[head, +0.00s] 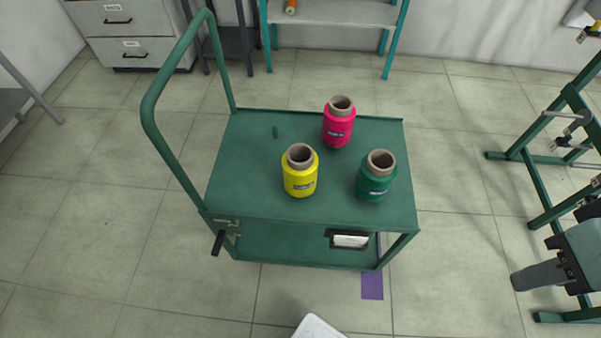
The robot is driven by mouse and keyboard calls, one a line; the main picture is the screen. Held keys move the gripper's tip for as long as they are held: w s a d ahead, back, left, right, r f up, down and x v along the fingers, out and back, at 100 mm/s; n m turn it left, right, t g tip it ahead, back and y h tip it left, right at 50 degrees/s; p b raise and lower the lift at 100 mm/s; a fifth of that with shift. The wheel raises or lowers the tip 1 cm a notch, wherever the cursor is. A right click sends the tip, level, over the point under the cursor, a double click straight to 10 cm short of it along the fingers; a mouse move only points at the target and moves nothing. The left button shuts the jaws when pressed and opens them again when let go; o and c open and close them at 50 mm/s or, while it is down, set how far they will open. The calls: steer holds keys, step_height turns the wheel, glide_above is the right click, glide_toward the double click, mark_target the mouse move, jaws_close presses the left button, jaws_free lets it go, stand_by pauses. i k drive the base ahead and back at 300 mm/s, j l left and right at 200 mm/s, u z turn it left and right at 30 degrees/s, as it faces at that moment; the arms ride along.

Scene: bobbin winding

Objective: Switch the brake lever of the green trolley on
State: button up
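The green trolley (250,202) stands in the middle of the head view. It has a flat top and a tall looped push handle (152,128) on its left side. A brake lever with a black grip (218,243) is at its near left corner, below the top. The grip juts out from a small metal bracket (228,222) and slants downward to the left. Nothing touches the lever. I cannot tell from this view whether it is set on or off. My gripper is not visible.
Yellow (300,178), red (338,130) and green (373,183) bobbins stand on the trolley top. A green frame with spindles and a grey block (588,258) is at right. Drawers (120,35) and a shelf (335,12) are behind. Floor left of the trolley is clear.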

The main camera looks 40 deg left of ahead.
mark_target(220, 235)
steer(key=u, duration=2.15)
steer(key=i, duration=0.15)
